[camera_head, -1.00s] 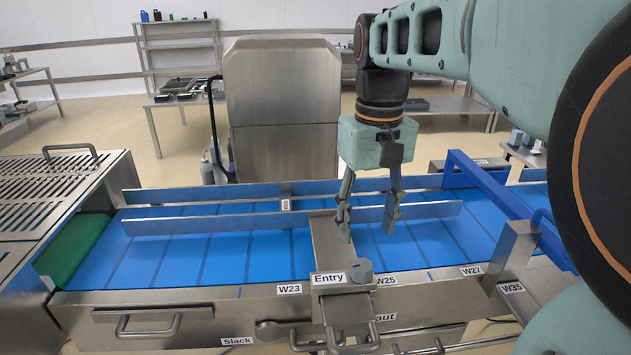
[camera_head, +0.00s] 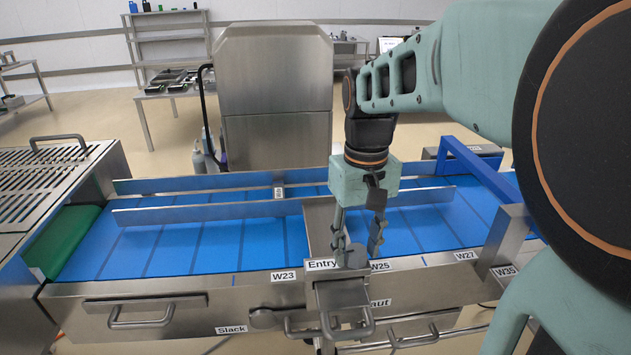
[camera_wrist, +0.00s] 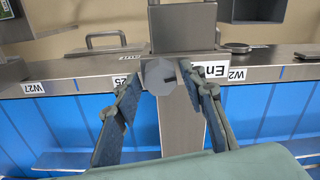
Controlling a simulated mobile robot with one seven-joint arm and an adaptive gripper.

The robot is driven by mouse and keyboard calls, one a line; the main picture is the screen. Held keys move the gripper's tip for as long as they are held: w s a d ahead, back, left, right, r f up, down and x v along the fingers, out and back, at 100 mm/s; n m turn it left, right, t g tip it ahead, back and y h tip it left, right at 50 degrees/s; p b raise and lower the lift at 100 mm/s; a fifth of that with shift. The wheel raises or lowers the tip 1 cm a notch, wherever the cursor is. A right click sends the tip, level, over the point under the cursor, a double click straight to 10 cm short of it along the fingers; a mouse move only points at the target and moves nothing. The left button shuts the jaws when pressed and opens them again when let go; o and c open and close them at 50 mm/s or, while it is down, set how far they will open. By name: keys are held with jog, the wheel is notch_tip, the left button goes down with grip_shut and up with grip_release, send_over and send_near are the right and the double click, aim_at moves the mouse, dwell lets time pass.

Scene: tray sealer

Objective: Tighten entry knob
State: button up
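The entry knob (camera_head: 352,257) is a small grey faceted knob on the steel bracket beside the "Entry" label (camera_head: 322,264). It also shows in the wrist view (camera_wrist: 157,76), with a dark notch on its right side. My gripper (camera_head: 357,250) points down at the knob with its fingers apart. In the wrist view my gripper (camera_wrist: 164,82) has one fingertip on each side of the knob. The left tip is very close to it and a small gap shows on the right. I cannot tell whether either tip touches. Part of the "Entry" label is hidden by my right finger in the wrist view.
The steel bracket (camera_head: 318,224) crosses the conveyor's front edge. A blue belt (camera_head: 220,246) with long guide rails (camera_head: 230,211) lies behind. A "Slack" lever (camera_head: 268,317) and bar handles (camera_head: 142,318) sit on the front. A blue frame (camera_head: 480,170) stands at the right.

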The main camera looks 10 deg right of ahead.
jog(key=c, duration=0.8)
jog(key=m+p, duration=0.1)
jog(key=m, duration=0.3)
jog(key=m+p, duration=0.1)
jog(key=m, duration=0.3)
jog(key=shift+r+m, duration=0.1)
jog(key=shift+m, duration=0.2)
jog(key=m+p, duration=0.1)
jog(key=m, duration=0.4)
jog(key=shift+p, duration=0.3)
jog(key=m+p, duration=0.1)
jog(key=m, duration=0.4)
jog(key=shift+m, duration=0.3)
